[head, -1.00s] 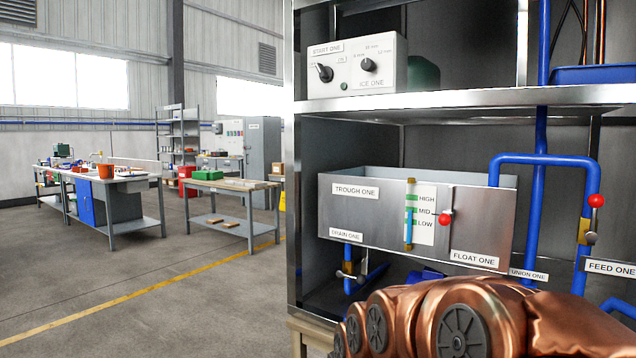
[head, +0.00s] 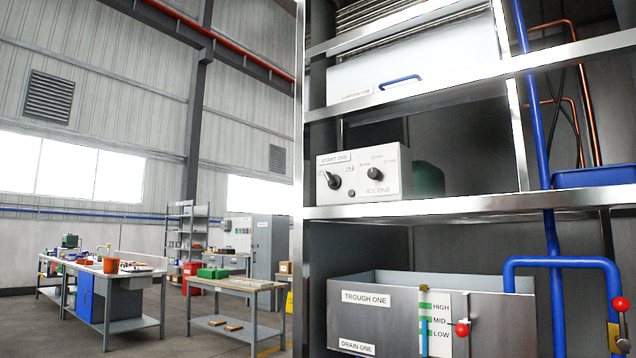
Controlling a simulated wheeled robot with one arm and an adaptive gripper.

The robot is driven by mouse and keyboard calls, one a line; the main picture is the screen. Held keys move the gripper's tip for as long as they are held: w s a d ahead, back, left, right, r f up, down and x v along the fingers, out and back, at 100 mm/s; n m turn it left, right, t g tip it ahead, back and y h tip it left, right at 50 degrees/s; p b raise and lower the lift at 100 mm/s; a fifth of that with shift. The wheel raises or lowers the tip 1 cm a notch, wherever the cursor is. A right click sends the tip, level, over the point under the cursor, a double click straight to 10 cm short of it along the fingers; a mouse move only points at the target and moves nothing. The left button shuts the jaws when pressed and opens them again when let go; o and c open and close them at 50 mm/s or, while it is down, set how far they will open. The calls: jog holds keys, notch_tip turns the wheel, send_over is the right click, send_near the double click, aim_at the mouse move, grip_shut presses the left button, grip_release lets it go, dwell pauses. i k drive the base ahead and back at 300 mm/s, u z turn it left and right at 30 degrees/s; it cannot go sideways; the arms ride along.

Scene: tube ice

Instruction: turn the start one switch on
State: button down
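The start one switch (head: 333,181) is a black rotary knob on the left of a white control box (head: 392,184), under a "START ONE" label (head: 336,158). Its pointer tilts to the upper left, away from the small mark at its upper right, which is too small to read surely. A second black knob (head: 375,173), with minute marks around it, sits to its right above the "ICE ONE" label. The box stands on the middle metal shelf. My gripper is not in view.
The shelf edge (head: 470,213) runs below the box. Trough one (head: 385,318) with its level gauge sits below. Blue pipes (head: 549,150) and a blue tray (head: 595,176) are at right. A panel with a blue handle (head: 400,81) is above. Workbenches stand at left.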

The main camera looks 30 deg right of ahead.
aim_at(334, 181)
jog(key=k, duration=0.65)
jog(key=z, duration=0.2)
jog(key=i, duration=0.95)
jog(key=u, duration=0.85)
jog(key=i, duration=0.45)
jog(key=u, duration=0.45)
